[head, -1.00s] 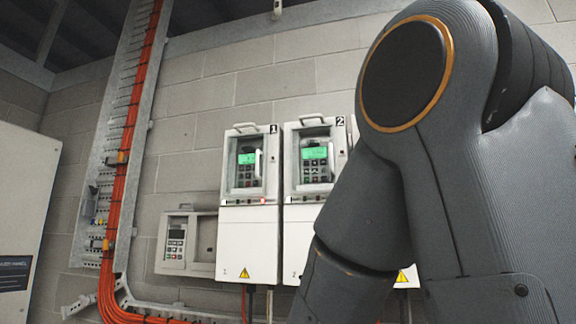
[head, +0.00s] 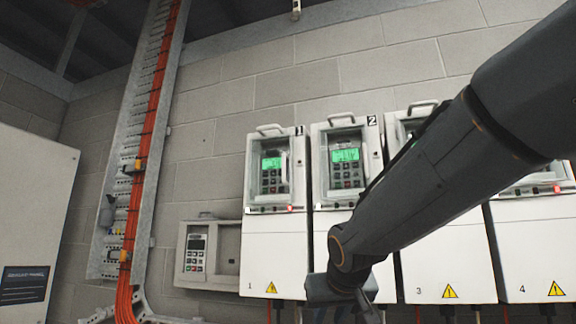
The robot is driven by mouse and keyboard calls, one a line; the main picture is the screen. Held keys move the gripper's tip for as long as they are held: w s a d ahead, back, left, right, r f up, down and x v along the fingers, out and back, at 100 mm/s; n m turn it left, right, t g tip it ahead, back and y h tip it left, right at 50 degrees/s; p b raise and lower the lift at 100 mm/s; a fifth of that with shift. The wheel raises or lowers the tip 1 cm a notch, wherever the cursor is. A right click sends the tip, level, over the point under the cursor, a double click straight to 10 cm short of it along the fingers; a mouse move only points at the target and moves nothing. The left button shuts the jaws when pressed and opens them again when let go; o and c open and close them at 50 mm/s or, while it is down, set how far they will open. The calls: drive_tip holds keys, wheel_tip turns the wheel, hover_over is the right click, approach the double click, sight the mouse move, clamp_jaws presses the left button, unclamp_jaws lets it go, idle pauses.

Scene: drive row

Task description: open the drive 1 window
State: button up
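Drive 1 (head: 275,245) is the leftmost of the white wall cabinets, marked 1. Its window (head: 274,170) sits in the upper part and looks shut, over a green-lit display and a keypad. A pale upright handle (head: 284,166) shows at the window's right side. My arm reaches in from the upper right, across drives 2 and 3. Its wrist end, with my gripper (head: 338,292), is low in front of drive 2, below and right of drive 1's window and apart from it. The fingers cannot be made out clearly.
Drive 2 (head: 331,210) stands close beside drive 1, with drive 3 (head: 447,255) and drive 4 (head: 532,250) further right. A small grey keypad box (head: 228,248) is on the wall at left. Orange cables (head: 135,215) run up a tray.

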drive_tip(key=w+a+r+t+y, duration=0.1)
drive_tip(key=a+r+t, duration=0.1)
drive_tip(key=r, duration=0.8)
drive_tip(key=a+r+t+y, duration=0.1)
drive_tip(key=a+r+t, duration=0.15)
drive_tip(key=r, duration=0.65)
drive_tip(key=n+t+y, duration=0.1)
drive_tip(key=t, duration=0.1)
approach(284, 167)
drive_tip(key=p+x, duration=0.3)
drive_tip(key=x, duration=0.5)
drive_tip(key=shift+w, duration=0.3)
clamp_jaws()
